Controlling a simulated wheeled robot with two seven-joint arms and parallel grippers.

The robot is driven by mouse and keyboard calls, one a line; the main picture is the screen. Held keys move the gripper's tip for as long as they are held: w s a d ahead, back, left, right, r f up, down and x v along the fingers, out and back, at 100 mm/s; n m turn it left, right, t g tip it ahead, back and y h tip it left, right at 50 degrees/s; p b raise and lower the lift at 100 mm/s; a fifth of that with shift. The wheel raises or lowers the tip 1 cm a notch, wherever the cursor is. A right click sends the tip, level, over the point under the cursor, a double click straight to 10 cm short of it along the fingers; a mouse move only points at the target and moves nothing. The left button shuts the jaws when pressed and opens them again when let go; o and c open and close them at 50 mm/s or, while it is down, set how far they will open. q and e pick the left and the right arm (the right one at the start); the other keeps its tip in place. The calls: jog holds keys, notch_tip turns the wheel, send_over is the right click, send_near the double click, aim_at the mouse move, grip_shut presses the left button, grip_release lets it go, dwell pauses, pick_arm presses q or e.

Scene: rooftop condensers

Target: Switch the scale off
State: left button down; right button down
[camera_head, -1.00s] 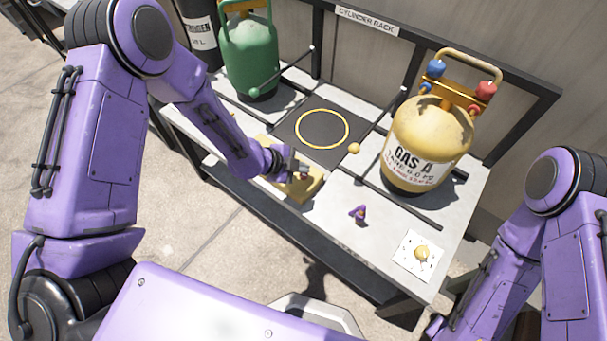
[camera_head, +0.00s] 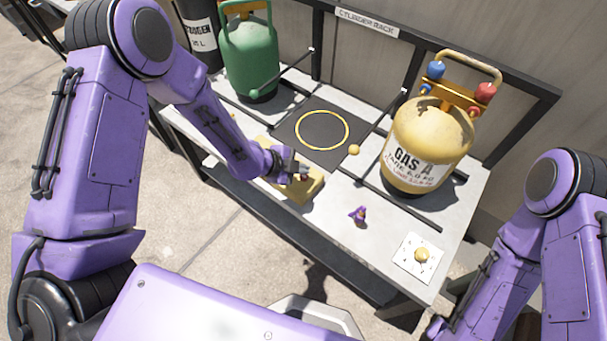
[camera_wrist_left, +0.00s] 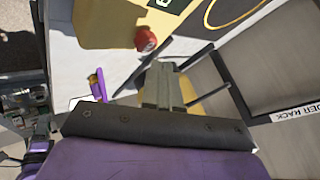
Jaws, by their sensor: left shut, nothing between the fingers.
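The scale has a black platform (camera_head: 304,148) with a yellow ring, lying on the bench, and a yellow control box (camera_head: 306,192) in front of it. In the left wrist view, the yellow box (camera_wrist_left: 100,25) carries a round red button (camera_wrist_left: 146,40) on its side and part of a dark display (camera_wrist_left: 170,4). My left gripper (camera_head: 303,173) is over the box and hides part of it. In the left wrist view, its closed fingers (camera_wrist_left: 163,68) are empty, with their tips beside the red button and seemingly apart from it. My right gripper is out of view.
A yellow GAS A cylinder (camera_head: 430,140) stands right of the platform, and a green cylinder (camera_head: 249,60) stands behind left. A small purple piece (camera_head: 358,215) and a white plate with a yellow knob (camera_head: 421,255) are at the bench's front right. Black rails cross the bench.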

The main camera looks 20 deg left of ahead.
aim_at(301, 177)
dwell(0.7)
pick_arm(q)
jog(key=shift+f, duration=0.45)
jog(key=shift+f+b, duration=0.6)
jog(key=shift+b, duration=0.1)
dwell(0.4)
jog(key=shift+r, duration=0.15)
jog(key=shift+r+p, duration=0.9)
jog(key=shift+p, duration=0.05)
notch_tip(301, 177, up, 5)
jog(key=p, duration=0.4)
jog(key=shift+r+p, duration=0.1)
jog(key=shift+p, duration=0.3)
